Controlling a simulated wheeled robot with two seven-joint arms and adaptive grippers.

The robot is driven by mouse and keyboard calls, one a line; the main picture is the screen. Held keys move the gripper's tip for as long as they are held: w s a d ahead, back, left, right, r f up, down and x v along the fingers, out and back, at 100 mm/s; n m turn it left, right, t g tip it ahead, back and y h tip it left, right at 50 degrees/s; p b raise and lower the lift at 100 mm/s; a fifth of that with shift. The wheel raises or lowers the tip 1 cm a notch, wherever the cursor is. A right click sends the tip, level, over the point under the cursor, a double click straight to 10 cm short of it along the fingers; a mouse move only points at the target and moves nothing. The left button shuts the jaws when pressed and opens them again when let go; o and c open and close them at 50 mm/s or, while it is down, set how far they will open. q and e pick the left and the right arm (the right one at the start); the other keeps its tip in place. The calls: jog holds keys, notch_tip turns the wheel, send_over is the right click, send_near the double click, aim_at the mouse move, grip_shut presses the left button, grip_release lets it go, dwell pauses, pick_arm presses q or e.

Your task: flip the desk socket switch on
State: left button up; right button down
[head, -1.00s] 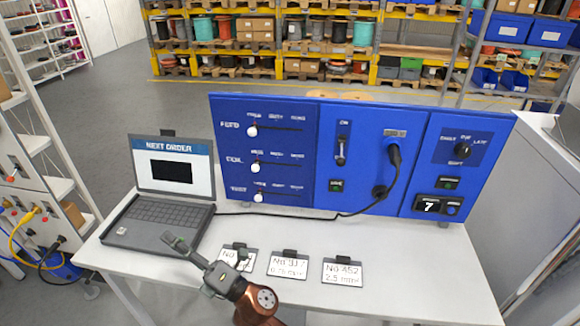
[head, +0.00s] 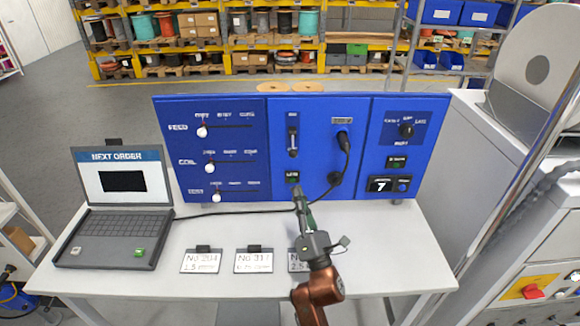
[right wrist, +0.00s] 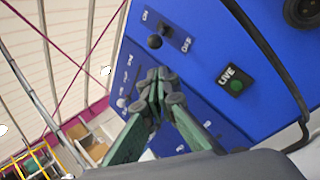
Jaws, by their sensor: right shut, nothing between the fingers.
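The desk socket switch (head: 293,140) is a lever in an upright slot on the blue panel (head: 230,185), under an ON label. Its dark knob sits low in the slot, toward the OFF end. In the right wrist view, the switch knob (right wrist: 155,42) stands out from the panel beside the OFF label. My right gripper (head: 298,193) is shut and empty, just below the switch and in front of the LIVE lamp (head: 292,177). In the right wrist view, the closed fingertips (right wrist: 160,88) are apart from the knob. My left gripper is not in view.
A black plug (head: 343,141) with its cable is right of the switch. Three sliders are on the panel's left, and a dial (head: 406,130) on its right. A laptop (head: 118,210) and several order cards (head: 202,261) lie on the white table (head: 390,250). A grey machine (head: 540,90) stands at right.

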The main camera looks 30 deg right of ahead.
aim_at(293, 145)
jog(key=p+x, duration=0.2)
jog(key=x, duration=0.8)
